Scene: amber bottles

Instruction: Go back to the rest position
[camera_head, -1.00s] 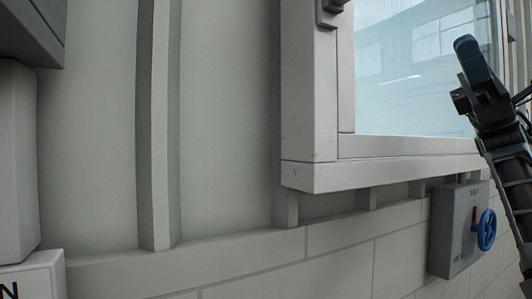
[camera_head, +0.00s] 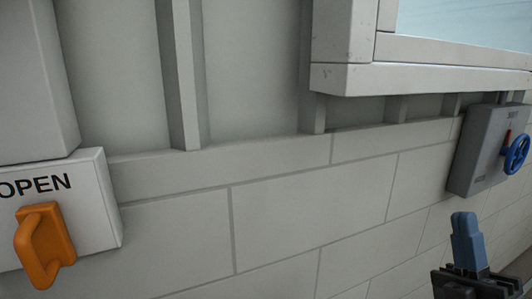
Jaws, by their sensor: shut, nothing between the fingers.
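My gripper (camera_head: 467,238) shows at the bottom right of the head view. Its blue fingertips point up and are together, with nothing between them. It stands in front of the tiled wall, below and to the left of the grey valve box, and looks apart from it. The rest of my arm is cut off by the lower edge of the picture.
A grey box (camera_head: 480,150) with a blue handwheel (camera_head: 516,153) is on the wall at the right. A white box (camera_head: 98,215) marked OPEN with an orange handle (camera_head: 44,245) is at the left. A window frame (camera_head: 440,80) is above.

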